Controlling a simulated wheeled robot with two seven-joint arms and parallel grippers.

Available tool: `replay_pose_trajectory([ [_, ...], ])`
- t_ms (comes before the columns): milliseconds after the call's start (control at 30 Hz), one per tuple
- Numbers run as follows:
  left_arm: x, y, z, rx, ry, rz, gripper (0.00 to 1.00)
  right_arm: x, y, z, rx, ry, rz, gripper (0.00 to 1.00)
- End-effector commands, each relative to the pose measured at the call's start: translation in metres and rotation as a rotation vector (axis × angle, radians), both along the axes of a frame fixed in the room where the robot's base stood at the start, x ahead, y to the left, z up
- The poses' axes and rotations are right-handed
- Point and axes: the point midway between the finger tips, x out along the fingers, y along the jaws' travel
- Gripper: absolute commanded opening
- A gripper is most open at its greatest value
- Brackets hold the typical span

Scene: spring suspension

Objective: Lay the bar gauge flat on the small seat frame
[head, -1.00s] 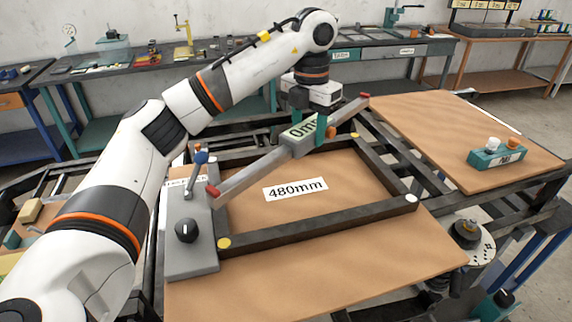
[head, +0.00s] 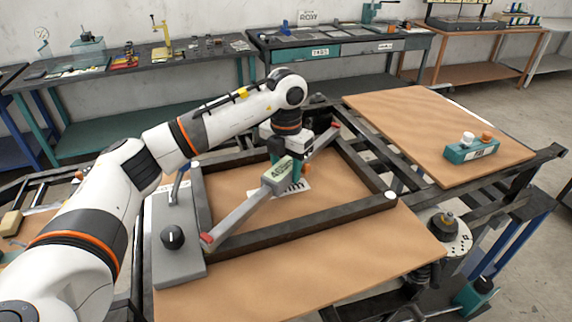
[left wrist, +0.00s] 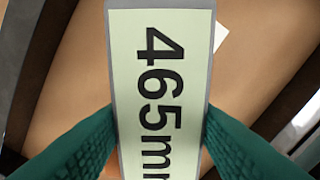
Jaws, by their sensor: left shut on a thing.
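The bar gauge (head: 243,206) is a grey bar with red ends and a pale green display. My left gripper (head: 286,176), with teal fingers, is shut on its middle. In the left wrist view the gauge's display (left wrist: 158,90) reads 465 and fills the space between the two fingers. The small seat frame (head: 300,223) is a dark rectangular frame on a wooden board. The gauge lies diagonally over it, its red near end by the near left corner and its other end by the far side. I cannot tell whether it touches the frame. My right gripper is not in view.
A grey block with a black knob (head: 172,238) and a blue-tipped lever stands along the frame's left side. A teal block with white and orange knobs (head: 471,148) sits on the right board (head: 430,120). A white label lies inside the frame, partly covered.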

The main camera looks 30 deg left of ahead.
Motion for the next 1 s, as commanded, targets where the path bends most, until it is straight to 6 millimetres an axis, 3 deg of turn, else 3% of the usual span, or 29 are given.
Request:
replay_pose_trajectory([
  [167,0.0,0.0,-0.003,0.0,-0.001,0.0,0.13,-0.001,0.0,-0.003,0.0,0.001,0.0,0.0],
  [200,0.0,0.0,-0.003,0.0,0.0,0.0,0.5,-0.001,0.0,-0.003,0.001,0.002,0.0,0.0],
  [300,0.0,0.0,-0.002,0.0,0.0,0.0,0.67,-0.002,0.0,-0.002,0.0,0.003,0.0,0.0],
  [700,0.001,0.0,0.005,-0.002,-0.004,0.0,0.67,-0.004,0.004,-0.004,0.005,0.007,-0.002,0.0],
  [833,0.001,-0.001,0.024,-0.002,-0.007,-0.001,0.67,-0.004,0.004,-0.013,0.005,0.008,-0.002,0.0],
  [1000,0.001,-0.001,0.063,-0.002,-0.007,0.0,0.67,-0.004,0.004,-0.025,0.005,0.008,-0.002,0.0],
])
